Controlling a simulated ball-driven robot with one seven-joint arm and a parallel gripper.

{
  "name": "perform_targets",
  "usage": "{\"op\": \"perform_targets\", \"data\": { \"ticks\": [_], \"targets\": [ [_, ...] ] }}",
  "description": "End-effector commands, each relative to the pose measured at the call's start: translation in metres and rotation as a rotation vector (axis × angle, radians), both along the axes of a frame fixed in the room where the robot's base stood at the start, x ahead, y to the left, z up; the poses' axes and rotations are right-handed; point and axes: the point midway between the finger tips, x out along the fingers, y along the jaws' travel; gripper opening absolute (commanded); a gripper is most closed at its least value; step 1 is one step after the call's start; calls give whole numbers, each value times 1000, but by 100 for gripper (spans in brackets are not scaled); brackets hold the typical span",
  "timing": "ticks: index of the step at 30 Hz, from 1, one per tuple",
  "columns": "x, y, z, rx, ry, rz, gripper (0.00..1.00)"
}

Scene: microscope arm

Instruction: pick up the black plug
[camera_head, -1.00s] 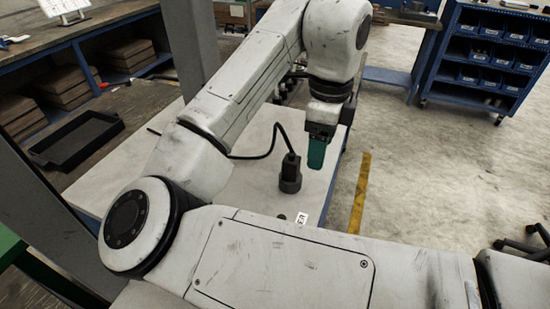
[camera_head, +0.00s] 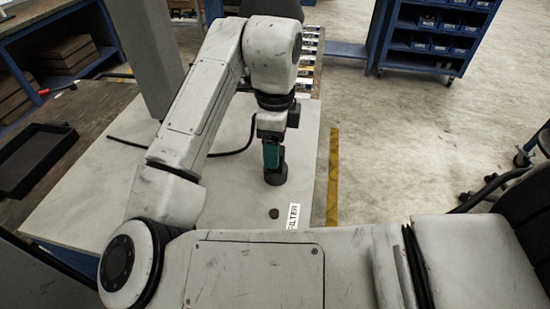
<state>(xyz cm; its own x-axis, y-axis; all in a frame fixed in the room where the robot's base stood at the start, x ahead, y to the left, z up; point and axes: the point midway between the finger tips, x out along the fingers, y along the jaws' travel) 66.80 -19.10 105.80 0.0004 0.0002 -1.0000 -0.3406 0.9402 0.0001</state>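The black plug (camera_head: 282,156) stands upright in a dark round base (camera_head: 276,178) on the pale table, mostly hidden behind my gripper. Its black cable (camera_head: 236,152) runs off to the left and passes behind my arm. My gripper (camera_head: 272,156) points down at the plug, with one teal finger showing in front of it. The other finger is hidden. I cannot tell whether the fingers touch the plug or how far apart they are.
The table (camera_head: 240,210) is mostly bare, with a small dark disc (camera_head: 274,213) and a FILTER label (camera_head: 293,217) near the base. A black tray (camera_head: 35,158) lies at the left. A blue shelf rack (camera_head: 436,40) stands at the back right.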

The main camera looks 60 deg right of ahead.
Motion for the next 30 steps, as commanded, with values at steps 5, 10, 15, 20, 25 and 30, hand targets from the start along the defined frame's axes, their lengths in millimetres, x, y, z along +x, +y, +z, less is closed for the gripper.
{"op": "perform_targets", "data": {
  "ticks": [5, 10, 15, 20, 25, 30],
  "targets": [
    [-1, -1, -25, -1, 4, 3, 68],
    [-1, -1, -41, -1, 2, 2, 68],
    [0, -1, -42, 0, 0, 1, 68],
    [0, -1, -42, 0, 1, 1, 60],
    [0, -1, -42, 0, 1, 1, 44],
    [0, -1, -42, 0, 0, 1, 28]
  ]
}}
